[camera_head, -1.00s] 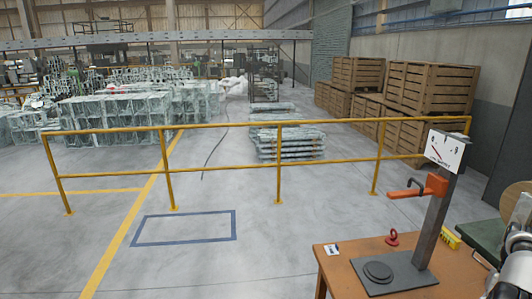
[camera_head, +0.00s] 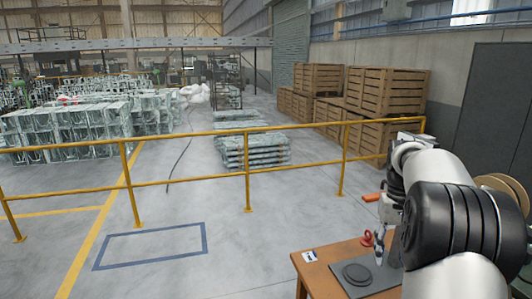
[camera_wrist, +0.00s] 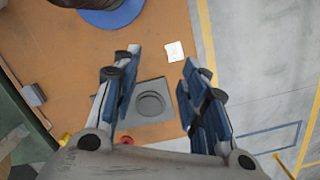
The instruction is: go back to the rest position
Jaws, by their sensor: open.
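My gripper (camera_wrist: 160,66) is open and empty in the wrist view, its two blue-padded fingers wide apart. Between and beyond the fingers lies the grey base plate (camera_wrist: 128,107) of a stand, with a round disc (camera_wrist: 151,103) on it. The gripper looks down over the brown table (camera_wrist: 75,70) and appears to touch nothing. In the head view my arm is raised at the right, over the table. It hides most of the stand's post and dial, and the gripper's fingers are not clear there.
A red lifting eye (camera_head: 367,238) and a white tag (camera_head: 310,256) lie on the table. A yellow railing (camera_head: 246,175) crosses the floor beyond it. Wooden crates (camera_head: 385,93) stand behind the railing. The floor left of the table, with a blue outlined rectangle (camera_head: 150,232), is clear.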

